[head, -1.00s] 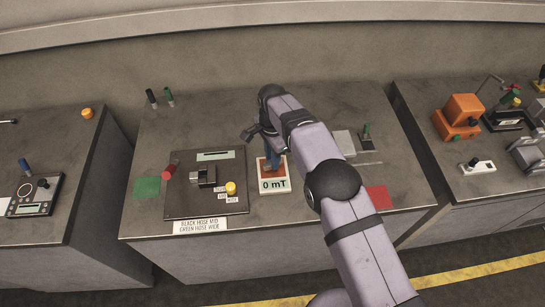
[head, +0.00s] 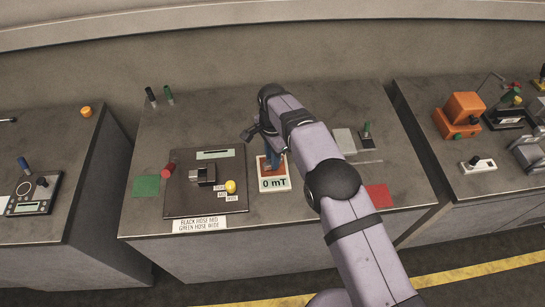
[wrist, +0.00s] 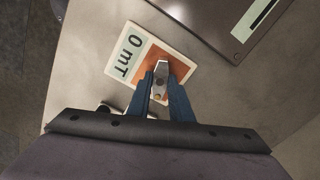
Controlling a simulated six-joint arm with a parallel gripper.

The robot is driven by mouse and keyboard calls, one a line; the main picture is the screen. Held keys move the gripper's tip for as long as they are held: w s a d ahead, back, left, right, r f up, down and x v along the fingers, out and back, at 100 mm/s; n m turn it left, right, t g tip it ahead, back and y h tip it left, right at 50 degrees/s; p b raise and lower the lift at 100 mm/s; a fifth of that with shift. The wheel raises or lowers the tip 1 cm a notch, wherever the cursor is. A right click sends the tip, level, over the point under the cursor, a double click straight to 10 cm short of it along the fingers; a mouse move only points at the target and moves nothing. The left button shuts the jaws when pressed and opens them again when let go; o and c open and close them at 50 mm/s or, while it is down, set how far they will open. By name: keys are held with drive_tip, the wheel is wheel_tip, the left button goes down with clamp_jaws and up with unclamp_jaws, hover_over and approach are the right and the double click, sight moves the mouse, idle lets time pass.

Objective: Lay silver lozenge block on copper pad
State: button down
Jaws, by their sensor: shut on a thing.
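The copper pad (wrist: 179,69) is the orange-brown square on a white-edged plate with a "0 mT" readout. It also shows in the head view (head: 264,172), partly behind my fingers. My gripper (wrist: 160,77) points down over this pad, its blue fingers shut on the silver lozenge block (wrist: 161,67). Only a small grey part of the block shows between the fingertips in the wrist view. In the head view my gripper (head: 273,163) hides most of it. I cannot tell whether the block touches the pad or is just above it.
Left of the pad is a dark panel (head: 180,205) with a black fixture and a yellow knob (head: 230,186). A green square (head: 147,186) and a red square (head: 379,196) lie on the bench. A grey block (head: 344,140) stands right of my arm.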

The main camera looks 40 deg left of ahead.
drive_tip(key=shift+f, duration=0.2)
drive_tip(key=c, duration=1.5)
unclamp_jaws()
drive_tip(key=shift+r, duration=0.1)
